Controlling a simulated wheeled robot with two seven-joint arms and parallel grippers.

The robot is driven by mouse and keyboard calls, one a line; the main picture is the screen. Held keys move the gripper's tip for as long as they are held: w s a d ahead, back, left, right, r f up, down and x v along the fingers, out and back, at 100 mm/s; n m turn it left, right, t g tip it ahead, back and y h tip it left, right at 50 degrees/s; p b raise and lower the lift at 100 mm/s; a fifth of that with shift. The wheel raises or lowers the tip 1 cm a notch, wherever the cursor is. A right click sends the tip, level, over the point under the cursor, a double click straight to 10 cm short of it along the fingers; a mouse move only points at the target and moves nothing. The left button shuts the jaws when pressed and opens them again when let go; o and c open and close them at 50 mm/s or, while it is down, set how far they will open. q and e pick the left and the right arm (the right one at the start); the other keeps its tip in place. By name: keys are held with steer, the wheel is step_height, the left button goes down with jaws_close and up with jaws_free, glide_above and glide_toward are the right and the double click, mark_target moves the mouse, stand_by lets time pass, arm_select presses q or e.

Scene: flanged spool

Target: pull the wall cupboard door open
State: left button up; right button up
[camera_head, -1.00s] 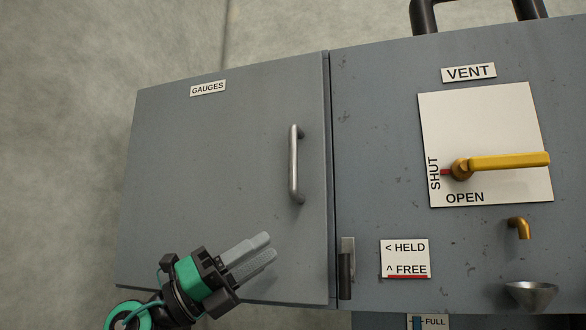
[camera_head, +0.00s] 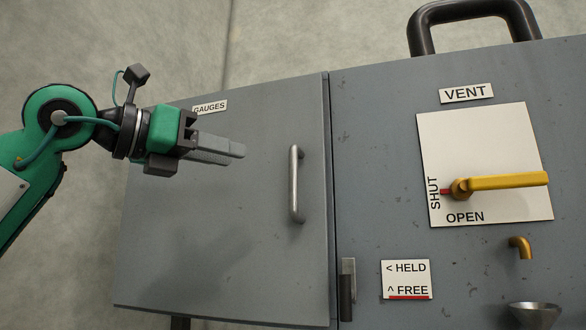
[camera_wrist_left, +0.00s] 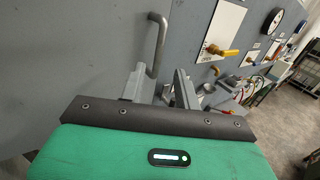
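The cupboard door (camera_head: 230,250) is a grey panel labelled GAUGES, and it looks shut against the grey cabinet beside it. Its upright silver bar handle (camera_head: 294,185) is near the right edge; the handle also shows in the left wrist view (camera_wrist_left: 158,45). My left gripper (camera_head: 240,152) is in front of the door, left of the handle and level with its top, apart from it. In the left wrist view its two fingers (camera_wrist_left: 159,78) stand apart with nothing between them. A small latch (camera_head: 347,290) with a dark grip is right of the door's lower edge. My right gripper is out of view.
Right of the door are a yellow VENT lever (camera_head: 505,181) pointing right, a brass spout (camera_head: 521,246) and a metal funnel (camera_head: 536,313). A HELD/FREE sign (camera_head: 407,280) is next to the latch. A black bar (camera_head: 475,25) stands above the cabinet.

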mark_target(290, 169)
arm_select(q)
steer(key=p+x, duration=0.5)
steer(key=x, duration=0.8)
steer(key=shift+d+f, duration=0.1)
steer(key=shift+d, duration=0.2)
steer(key=shift+w, duration=0.1)
jaws_close()
